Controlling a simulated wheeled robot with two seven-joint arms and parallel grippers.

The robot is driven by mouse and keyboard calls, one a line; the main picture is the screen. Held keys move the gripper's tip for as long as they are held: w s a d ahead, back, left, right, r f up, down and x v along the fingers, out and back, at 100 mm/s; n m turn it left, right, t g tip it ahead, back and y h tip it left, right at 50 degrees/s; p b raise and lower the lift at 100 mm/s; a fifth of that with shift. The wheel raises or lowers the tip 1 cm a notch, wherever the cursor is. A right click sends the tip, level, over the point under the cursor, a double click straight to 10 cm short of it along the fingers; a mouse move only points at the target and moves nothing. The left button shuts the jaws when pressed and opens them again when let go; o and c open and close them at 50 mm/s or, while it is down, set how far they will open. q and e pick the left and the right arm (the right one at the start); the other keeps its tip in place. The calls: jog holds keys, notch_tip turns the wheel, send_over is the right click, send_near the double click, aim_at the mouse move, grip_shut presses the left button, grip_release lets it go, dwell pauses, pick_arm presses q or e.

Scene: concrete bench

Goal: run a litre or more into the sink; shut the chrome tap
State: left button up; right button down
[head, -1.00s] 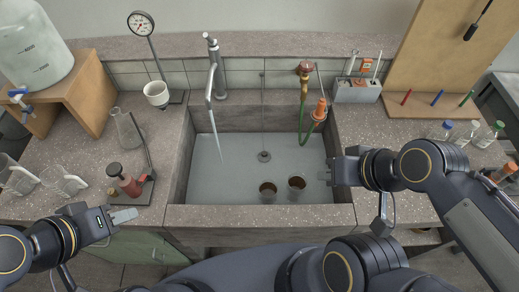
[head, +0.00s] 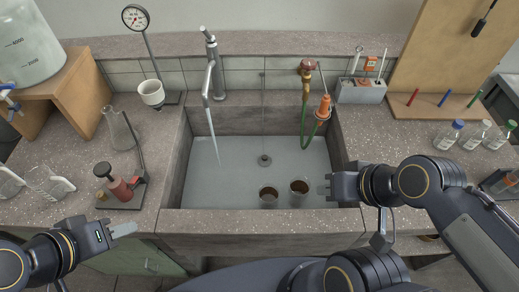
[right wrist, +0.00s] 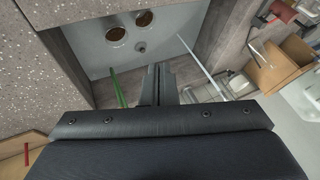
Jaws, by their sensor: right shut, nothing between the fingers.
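The chrome tap (head: 211,62) stands at the sink's back left. A thin water stream (head: 214,138) runs from its spout into the grey sink (head: 240,158); it also shows in the right wrist view (right wrist: 196,60). Two cups with brown contents (head: 268,194) (head: 299,189) stand at the sink's front; the drain (head: 264,160) is behind them. My right gripper (head: 328,187) is over the sink's right front part, shut and empty, well away from the tap; its fingers show in the right wrist view (right wrist: 158,84). My left gripper (head: 123,230) is at the front left; its jaw opening is unclear.
A red-topped fixture (head: 306,68) with a green hose (head: 303,128) stands at the sink's back right. A stand with a red clamp (head: 121,189) and a flask (head: 119,128) are left of the sink. Capped bottles (head: 448,135) stand at right.

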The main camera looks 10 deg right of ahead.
notch_tip(320, 180, up, 6)
jog(key=p, duration=0.4)
jog(key=shift+f, duration=0.1)
